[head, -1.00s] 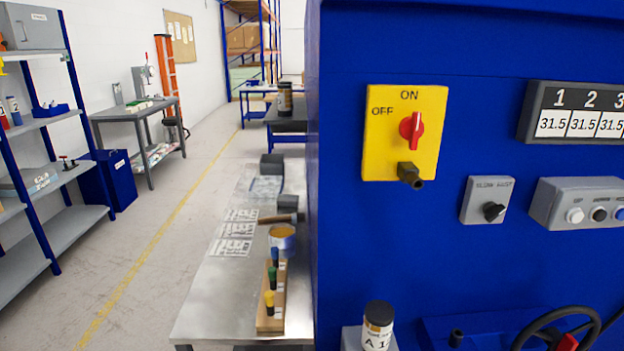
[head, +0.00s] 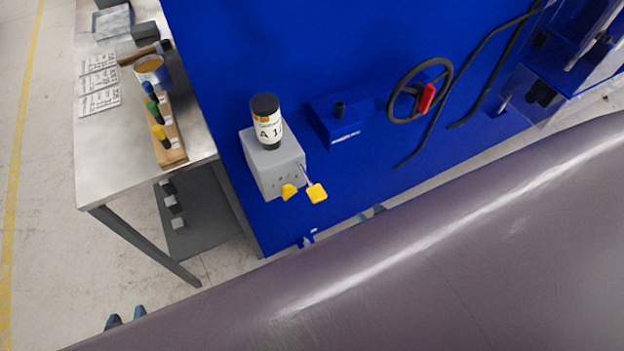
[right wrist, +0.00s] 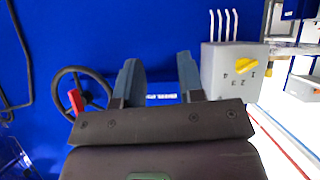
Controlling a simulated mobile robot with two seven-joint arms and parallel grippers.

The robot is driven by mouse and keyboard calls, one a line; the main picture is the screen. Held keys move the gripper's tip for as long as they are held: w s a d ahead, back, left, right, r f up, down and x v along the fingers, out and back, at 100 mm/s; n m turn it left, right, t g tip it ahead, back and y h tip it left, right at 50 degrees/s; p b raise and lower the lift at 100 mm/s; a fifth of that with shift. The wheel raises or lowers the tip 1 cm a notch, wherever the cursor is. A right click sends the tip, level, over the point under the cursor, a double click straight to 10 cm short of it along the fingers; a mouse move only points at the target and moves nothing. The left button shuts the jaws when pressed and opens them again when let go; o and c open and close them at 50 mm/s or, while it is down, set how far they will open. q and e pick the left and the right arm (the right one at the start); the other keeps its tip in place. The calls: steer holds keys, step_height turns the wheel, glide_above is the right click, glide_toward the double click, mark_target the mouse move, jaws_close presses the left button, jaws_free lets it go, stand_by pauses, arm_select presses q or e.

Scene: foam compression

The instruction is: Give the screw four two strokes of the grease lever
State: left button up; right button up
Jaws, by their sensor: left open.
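A grey box (head: 275,165) on the blue machine front carries an upright canister (head: 267,122) with a black cap, labelled A 1. A yellow selector knob (head: 289,191) is on its face, and a yellow paddle on a thin rod (head: 317,193) stands out beside it. The right wrist view shows the box (right wrist: 218,84) at the right with one yellow knob (right wrist: 247,64). My right gripper (right wrist: 158,82) is open and empty, beside the box; only its tips (head: 372,212) show in the head view. My left gripper (head: 126,317) is open and empty, low at the left, mostly hidden.
A handwheel (head: 420,90) with a red handle is right of the box. At the left, a metal table (head: 110,150) holds a wooden rack (head: 170,145) of coloured pieces, a tin (head: 151,70) and paper sheets. A large purplish-grey surface, probably my arm, covers the lower right.

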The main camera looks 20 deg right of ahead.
jaws_close()
steer(key=shift+d, duration=0.1)
stand_by(1.7)
